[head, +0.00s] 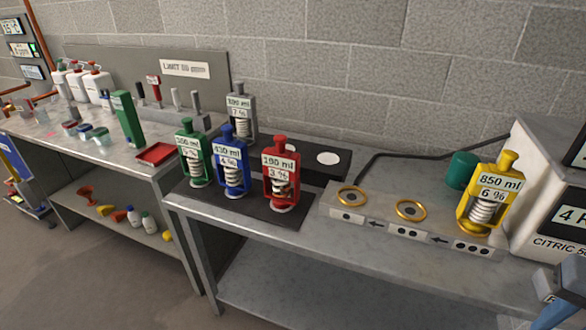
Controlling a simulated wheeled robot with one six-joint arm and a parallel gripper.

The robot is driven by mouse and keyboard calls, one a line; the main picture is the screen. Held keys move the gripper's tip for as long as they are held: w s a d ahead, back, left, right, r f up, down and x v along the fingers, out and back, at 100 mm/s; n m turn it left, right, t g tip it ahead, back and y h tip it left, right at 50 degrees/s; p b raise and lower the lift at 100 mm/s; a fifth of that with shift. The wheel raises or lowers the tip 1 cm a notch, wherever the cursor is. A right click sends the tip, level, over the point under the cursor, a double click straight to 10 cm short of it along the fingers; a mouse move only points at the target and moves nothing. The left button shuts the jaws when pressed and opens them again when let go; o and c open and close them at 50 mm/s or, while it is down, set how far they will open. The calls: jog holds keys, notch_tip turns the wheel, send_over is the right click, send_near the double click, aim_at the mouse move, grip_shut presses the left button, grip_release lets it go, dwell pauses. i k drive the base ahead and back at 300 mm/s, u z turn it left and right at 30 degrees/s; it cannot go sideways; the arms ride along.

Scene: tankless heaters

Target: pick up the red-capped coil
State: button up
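The red-capped coil (281,173) stands upright in a red frame on the dark mat (222,200). Its label reads 190 ml and 3 %. A blue-capped coil (231,162) labelled 430 ml stands just left of it, and a green-capped coil (191,153) stands further left. A grey-capped coil (241,112) stands behind them. A yellow-capped coil (488,196) labelled 850 ml stands at the bench's right. What looks like my gripper (553,283) shows at the lower right, well apart from the red-capped coil. Its fingertips cannot be made out clearly.
A pale plate with two gold rings (411,210) lies right of the mat. A black cable (430,151) runs behind it to a white machine (555,190). A dark teal cylinder (462,170) stands beside the yellow-capped coil. A red tray (156,153) lies on the left bench.

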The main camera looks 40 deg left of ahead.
aim_at(281, 163)
jog(key=u, duration=3.4)
jog(key=i, duration=1.8)
jog(key=z, duration=3.45)
